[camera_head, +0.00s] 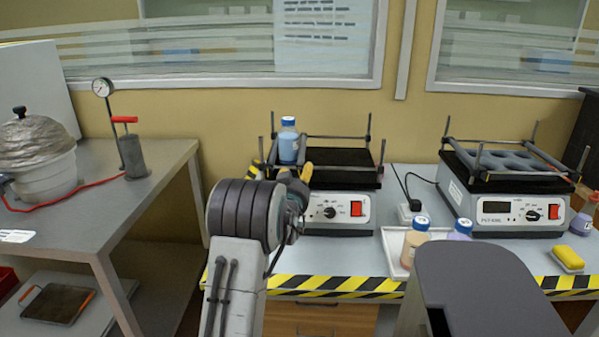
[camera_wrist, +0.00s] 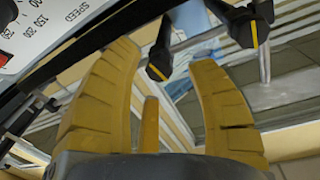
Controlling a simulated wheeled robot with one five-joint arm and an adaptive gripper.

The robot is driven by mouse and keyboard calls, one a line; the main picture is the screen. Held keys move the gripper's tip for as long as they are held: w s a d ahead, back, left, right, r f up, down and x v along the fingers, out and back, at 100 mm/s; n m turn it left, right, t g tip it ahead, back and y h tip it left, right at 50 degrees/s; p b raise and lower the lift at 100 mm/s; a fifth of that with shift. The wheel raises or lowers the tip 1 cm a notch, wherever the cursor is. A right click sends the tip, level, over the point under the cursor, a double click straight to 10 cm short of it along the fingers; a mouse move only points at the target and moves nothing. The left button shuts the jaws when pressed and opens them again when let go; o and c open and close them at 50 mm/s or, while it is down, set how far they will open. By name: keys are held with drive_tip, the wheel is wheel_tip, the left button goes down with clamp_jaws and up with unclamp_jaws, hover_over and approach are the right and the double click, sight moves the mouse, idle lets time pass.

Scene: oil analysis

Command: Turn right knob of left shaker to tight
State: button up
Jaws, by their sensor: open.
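The left shaker (camera_head: 335,228) stands on the bench in the head view, with a red switch and a dial on its white front panel. A blue-capped bottle (camera_head: 288,142) stands between its clamp bars, at the left. My gripper (camera_head: 293,173) is in front of the shaker's left part, its tan fingers apart and empty. In the wrist view, two black knobs with yellow stripes, one upper right (camera_wrist: 252,25) and one nearer the middle (camera_wrist: 159,62), lie beyond the open fingers (camera_wrist: 165,65).
A second shaker (camera_head: 505,210) stands to the right. A white tray (camera_head: 392,262), two blue-capped bottles (camera_head: 416,236) and a yellow sponge (camera_head: 568,260) are on the bench. A grey table (camera_head: 150,200) with a pump (camera_head: 133,155) is at left.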

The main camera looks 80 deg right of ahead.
drive_tip(key=shift+d, duration=1.15)
clamp_jaws()
